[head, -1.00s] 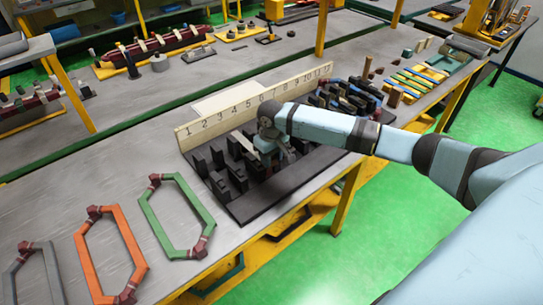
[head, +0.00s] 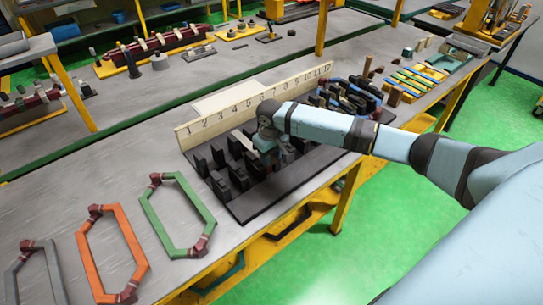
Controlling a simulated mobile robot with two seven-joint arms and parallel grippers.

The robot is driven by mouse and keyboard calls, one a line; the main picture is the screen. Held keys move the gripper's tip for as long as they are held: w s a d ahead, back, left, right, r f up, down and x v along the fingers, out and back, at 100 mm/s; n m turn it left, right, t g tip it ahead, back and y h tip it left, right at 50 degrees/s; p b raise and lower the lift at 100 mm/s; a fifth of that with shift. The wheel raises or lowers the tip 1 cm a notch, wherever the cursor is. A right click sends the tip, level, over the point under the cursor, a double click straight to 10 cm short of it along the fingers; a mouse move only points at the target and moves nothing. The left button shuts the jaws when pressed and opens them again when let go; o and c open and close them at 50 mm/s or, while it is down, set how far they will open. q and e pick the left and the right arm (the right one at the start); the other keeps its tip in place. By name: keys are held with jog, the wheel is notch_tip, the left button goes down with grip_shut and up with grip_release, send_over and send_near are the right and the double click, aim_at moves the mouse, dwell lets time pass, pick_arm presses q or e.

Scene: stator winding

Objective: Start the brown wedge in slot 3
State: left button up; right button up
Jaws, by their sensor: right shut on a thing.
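The black slotted stator block (head: 290,181) lies on the bench behind its front rim, with dark teeth in rows. A pale board (head: 205,128) numbered 1 to 12 stands along its back edge. My right gripper (head: 268,160) points down among the teeth at the left-middle part of the block, below about numbers 4 to 6. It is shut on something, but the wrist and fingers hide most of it. A pale brownish strip (head: 243,142) shows just left of the gripper, among the teeth; I cannot tell whether it is the wedge. My left gripper is not in view.
Green (head: 178,215), orange (head: 110,255) and grey (head: 40,272) hexagonal coils lie on the bench at the left. Blue-and-black parts fill the block's right end. A yellow tray (head: 408,82) with coloured strips stands at the far right. Bare bench lies behind the coils.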

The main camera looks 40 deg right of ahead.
jog(key=shift+w, duration=0.55)
jog(key=o, duration=1)
notch_tip(320, 180, up, 14)
jog(key=shift+f+b, duration=0.1)
jog(key=shift+b, duration=0.5)
